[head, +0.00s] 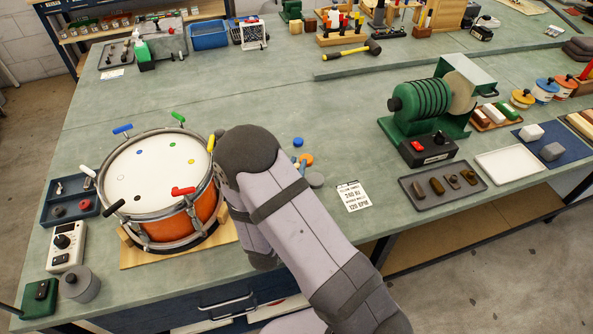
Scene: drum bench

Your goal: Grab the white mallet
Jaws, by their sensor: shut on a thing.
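I cannot pick out a white mallet with certainty. A white-ended handle (88,171) stands at the left rim of the orange drum (199,214). To the right of my arm, partly covered by it, lie small round pieces: a blue one (298,142), an orange one (306,160) and a grey one (315,180). Whether these are mallet heads is unclear. My gripper is hidden behind my own arm, which crosses the picture from the lower right to the drum's right side. What lies between its fingers cannot be seen.
Coloured handles ring the drum, and a red one (183,191) lies over its front rim. A white card (354,196) and a grey tray (443,186) lie right of my arm. A green machine (424,111) stands behind the tray. The bench behind the drum is mostly clear.

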